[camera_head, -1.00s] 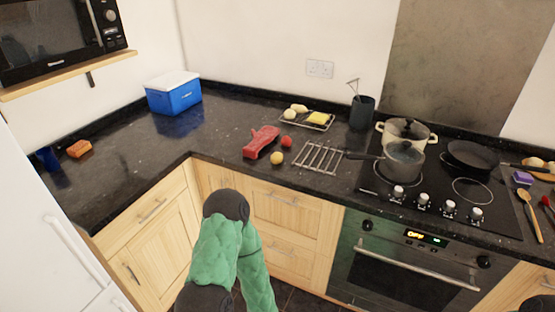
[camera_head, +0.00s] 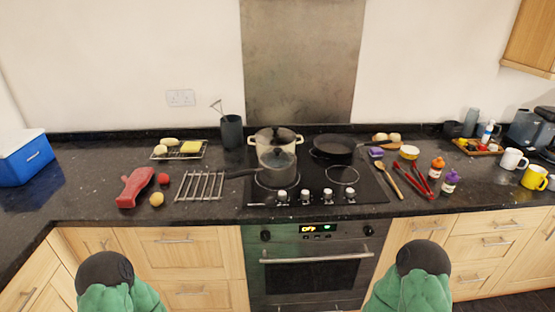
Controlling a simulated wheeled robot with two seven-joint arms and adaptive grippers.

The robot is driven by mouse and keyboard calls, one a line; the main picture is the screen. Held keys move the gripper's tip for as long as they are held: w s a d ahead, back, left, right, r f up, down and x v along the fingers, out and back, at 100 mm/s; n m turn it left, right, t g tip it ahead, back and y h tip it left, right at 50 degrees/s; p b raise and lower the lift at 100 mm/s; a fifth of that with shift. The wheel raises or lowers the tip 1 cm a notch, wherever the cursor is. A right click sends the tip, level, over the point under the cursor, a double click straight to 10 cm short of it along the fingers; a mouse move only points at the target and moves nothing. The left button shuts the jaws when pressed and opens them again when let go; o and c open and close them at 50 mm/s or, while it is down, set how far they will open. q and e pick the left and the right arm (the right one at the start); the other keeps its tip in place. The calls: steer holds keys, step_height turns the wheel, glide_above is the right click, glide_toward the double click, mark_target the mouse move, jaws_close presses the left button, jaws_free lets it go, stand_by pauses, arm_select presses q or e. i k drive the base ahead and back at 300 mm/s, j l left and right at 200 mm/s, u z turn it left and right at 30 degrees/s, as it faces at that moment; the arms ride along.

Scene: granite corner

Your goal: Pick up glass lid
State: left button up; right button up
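A glass lid with a dark knob covers the cream pot (camera_head: 290,137) at the back left of the hob. A grey saucepan (camera_head: 277,176) stands in front of it and also seems to have a glass lid (camera_head: 277,158) on top. Its long handle points left. Neither arm touches anything on the worktop. I cannot see the fingers of either gripper.
A black frying pan (camera_head: 334,147) sits right of the cream pot. A metal rack (camera_head: 200,187), a red mitt (camera_head: 135,187) and a dark utensil pot (camera_head: 231,132) are on the left. Red tongs (camera_head: 419,181) and a wooden spoon (camera_head: 388,178) lie right of the hob. Mugs stand far right.

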mark_target(276, 158)
steer(key=i+j+u, duration=0.3)
steer(key=i, duration=0.2)
steer(key=i+j+u, duration=0.15)
steer(key=i+u, duration=0.15)
steer(key=i, duration=0.2)
